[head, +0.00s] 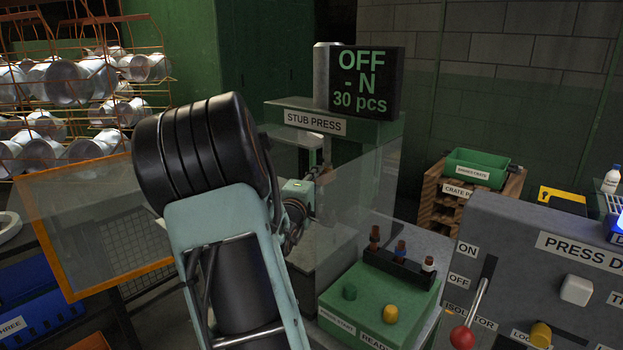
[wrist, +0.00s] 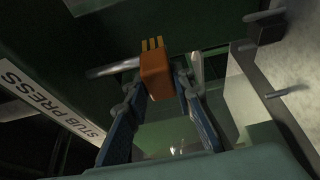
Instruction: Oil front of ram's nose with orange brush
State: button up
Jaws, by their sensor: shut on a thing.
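The stub press (head: 345,124) stands in the middle of the head view, with its label also at the left of the wrist view. My gripper (wrist: 157,88) is shut on the orange brush (wrist: 157,72), a small orange block with yellowish bristles at its far end. A grey metal rod (wrist: 105,68) shows beyond and left of the brush; I cannot tell whether it is the ram or whether the bristles touch it. In the head view, my arm and the clear guard partly cover the gripper at the press opening, and the ram's nose cannot be made out.
A clear guard panel (head: 372,205) stands right of my gripper. An orange-framed mesh panel (head: 95,225) is at left. A green box with buttons (head: 370,310) and a grey control desk (head: 545,275) with a red-knobbed lever (head: 468,318) stand front right.

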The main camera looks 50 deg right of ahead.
jog(key=w+p, duration=0.2)
jog(key=w, duration=0.2)
jog(key=shift+r, duration=0.1)
dwell(0.3)
jog(key=shift+a, duration=0.15)
jog(key=shift+s+a+p, duration=0.15)
jog(key=shift+a+p, duration=0.6)
jog(key=shift+a, duration=0.7)
jog(key=shift+s+a+p, duration=0.1)
jog(key=shift+a+p, duration=0.6)
jog(key=shift+a, duration=0.7)
jog(key=a+p, duration=0.1)
jog(key=a, duration=0.2)
jog(key=shift+s, duration=0.1)
jog(key=shift+a, duration=0.1)
